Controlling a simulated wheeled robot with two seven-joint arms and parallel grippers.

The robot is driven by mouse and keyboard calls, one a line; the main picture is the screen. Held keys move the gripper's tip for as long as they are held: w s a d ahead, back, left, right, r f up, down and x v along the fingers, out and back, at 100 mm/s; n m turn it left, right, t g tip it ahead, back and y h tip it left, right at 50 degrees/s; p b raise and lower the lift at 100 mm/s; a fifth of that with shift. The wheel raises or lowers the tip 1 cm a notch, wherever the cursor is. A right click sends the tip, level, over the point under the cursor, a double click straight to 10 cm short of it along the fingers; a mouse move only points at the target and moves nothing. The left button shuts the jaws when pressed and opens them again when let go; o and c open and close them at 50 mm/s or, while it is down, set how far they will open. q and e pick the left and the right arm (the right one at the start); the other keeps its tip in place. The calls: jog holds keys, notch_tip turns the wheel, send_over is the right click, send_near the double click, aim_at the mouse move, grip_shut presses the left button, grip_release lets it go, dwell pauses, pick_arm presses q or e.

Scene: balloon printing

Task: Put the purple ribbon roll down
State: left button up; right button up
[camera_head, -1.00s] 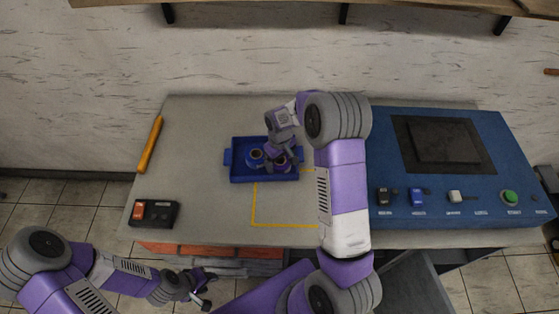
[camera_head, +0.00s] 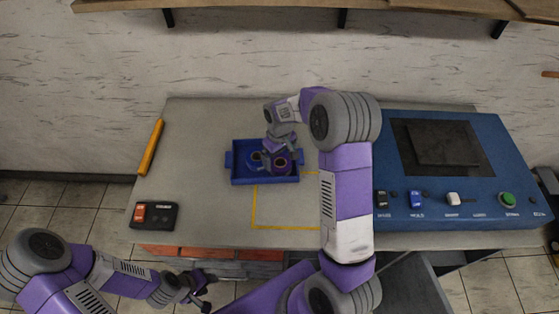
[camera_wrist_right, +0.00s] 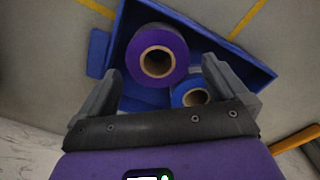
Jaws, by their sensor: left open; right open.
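The purple ribbon roll (camera_head: 282,165) stands in the blue tray (camera_head: 265,182), on the tray's right side. In the right wrist view the purple roll (camera_wrist_right: 157,55) shows its brown core facing the camera, between my open fingers and apart from them. A blue ribbon roll (camera_wrist_right: 188,92) is beside it in the tray (camera_wrist_right: 262,78); it also shows in the head view (camera_head: 255,159). My right gripper (camera_wrist_right: 160,88) is open just above the rolls, and its fingers are partly hidden in the head view. My left gripper (camera_head: 208,292) is open and empty, low in front of the table.
A blue machine (camera_head: 455,215) with switches and a green button fills the table's right side. A black box (camera_head: 160,216) with a red switch and an orange stick (camera_head: 150,147) lie at the left. The yellow outlined area (camera_head: 285,205) in front of the tray is clear.

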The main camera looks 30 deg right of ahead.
notch_tip(320, 180, up, 8)
jog(key=p, duration=0.1)
dwell(0.6)
